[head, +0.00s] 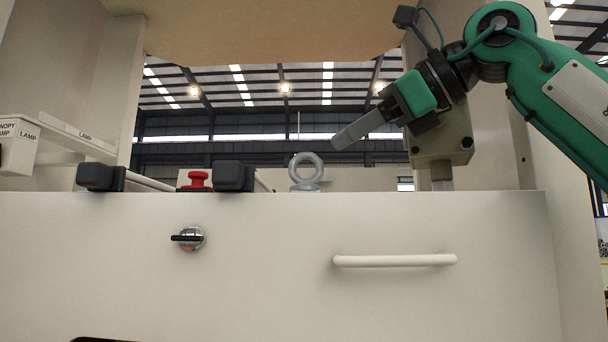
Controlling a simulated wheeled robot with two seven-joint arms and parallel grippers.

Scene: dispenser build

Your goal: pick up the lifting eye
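The lifting eye (305,185) is a grey metal ring on a short base. It stands upright behind the top edge of the cream front panel, near the middle of the head view. My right gripper (345,138) comes in from the upper right, with its grey finger pointing down and left. It is above and to the right of the lifting eye, apart from it. Only one finger outline shows, so I cannot tell whether it is open or shut. I see nothing held in it. My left gripper is not in view.
The cream panel (270,280) carries a white bar handle (395,261) and a black rotary switch (187,238). A red button (196,179) sits between two black blocks (100,177) (233,176). A grey-beige block (440,148) stands behind my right gripper. White lamp-labelled boxes (20,152) are at left.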

